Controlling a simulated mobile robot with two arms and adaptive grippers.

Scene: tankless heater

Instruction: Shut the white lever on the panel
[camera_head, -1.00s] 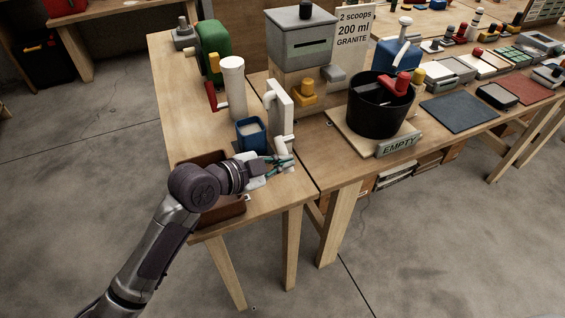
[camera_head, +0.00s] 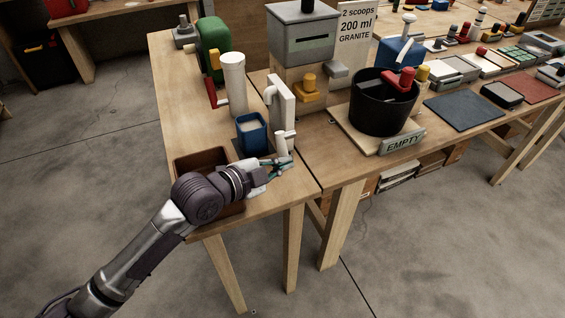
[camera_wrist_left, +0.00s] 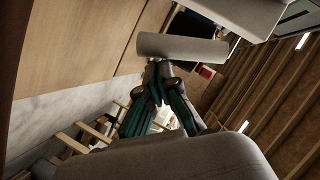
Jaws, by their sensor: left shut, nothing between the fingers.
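The white panel (camera_head: 281,104) stands upright near the right edge of the left bench. Its white lever (camera_head: 281,146) sticks out low on the panel's near side, with a short white cylinder at its top. In the left wrist view, a pale cylinder that looks like the lever (camera_wrist_left: 182,48) lies across, just beyond the fingertips. My left gripper (camera_head: 287,163) is shut and empty, just below and in front of the lever. Its closed fingers also show in the left wrist view (camera_wrist_left: 159,78). I cannot tell whether the tips touch the lever. My right gripper is not in view.
A blue cup (camera_head: 252,134) stands left of the panel, with a brown open box (camera_head: 202,160) by my arm. A white cylinder (camera_head: 233,85) stands behind them. A black bucket (camera_head: 381,105) and an "EMPTY" sign (camera_head: 403,142) are to the right.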

